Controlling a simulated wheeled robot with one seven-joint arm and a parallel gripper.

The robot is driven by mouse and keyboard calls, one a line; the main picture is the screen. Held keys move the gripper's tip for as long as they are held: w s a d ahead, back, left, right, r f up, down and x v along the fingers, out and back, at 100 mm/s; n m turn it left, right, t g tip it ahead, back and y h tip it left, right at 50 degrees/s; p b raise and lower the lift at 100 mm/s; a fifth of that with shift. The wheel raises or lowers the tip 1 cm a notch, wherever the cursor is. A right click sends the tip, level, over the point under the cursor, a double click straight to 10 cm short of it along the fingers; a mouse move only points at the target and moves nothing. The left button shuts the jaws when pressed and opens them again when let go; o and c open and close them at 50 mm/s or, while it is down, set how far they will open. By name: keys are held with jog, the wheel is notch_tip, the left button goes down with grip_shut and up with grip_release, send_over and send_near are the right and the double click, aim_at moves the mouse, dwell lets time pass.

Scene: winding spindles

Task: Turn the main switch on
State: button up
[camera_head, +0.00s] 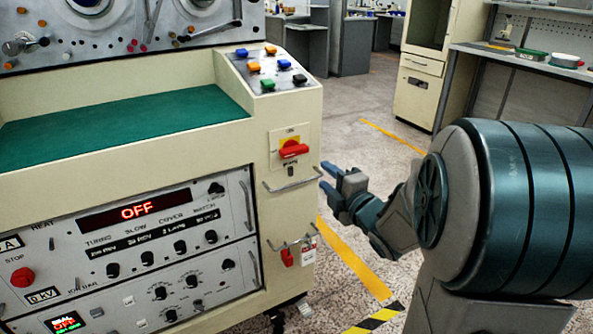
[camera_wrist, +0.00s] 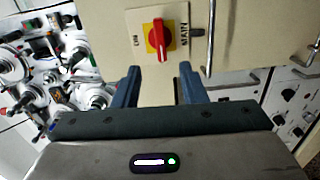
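The main switch (camera_head: 292,150) is a red rotary handle on a yellow plate, on the cream side panel of the machine. In the wrist view the red handle (camera_wrist: 159,40) lies ahead of my fingers, with the lettering "MAIN" beside it. My gripper (camera_head: 328,178) is to the right of the switch and a little lower in the head view, apart from it. In the wrist view my gripper (camera_wrist: 158,82) has its two blue fingers spread, with nothing between them. The handle shows beyond the gap between the fingertips.
A metal bar handle (camera_head: 292,183) sticks out below the switch. A lower hook-like bar (camera_head: 290,243) and a red tag (camera_head: 308,243) are further down. The "OFF" display (camera_head: 140,210) is lit on the front panel. Open floor lies right of the machine.

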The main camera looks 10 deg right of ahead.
aim_at(297, 153)
jog(key=shift+n+y, duration=0.4)
jog(key=b+x, duration=0.1)
jog(key=x, duration=1.3)
jog(key=shift+s+a+f, duration=0.1)
jog(key=shift+f, duration=0.05)
jog(key=shift+c, duration=0.4)
grip_shut()
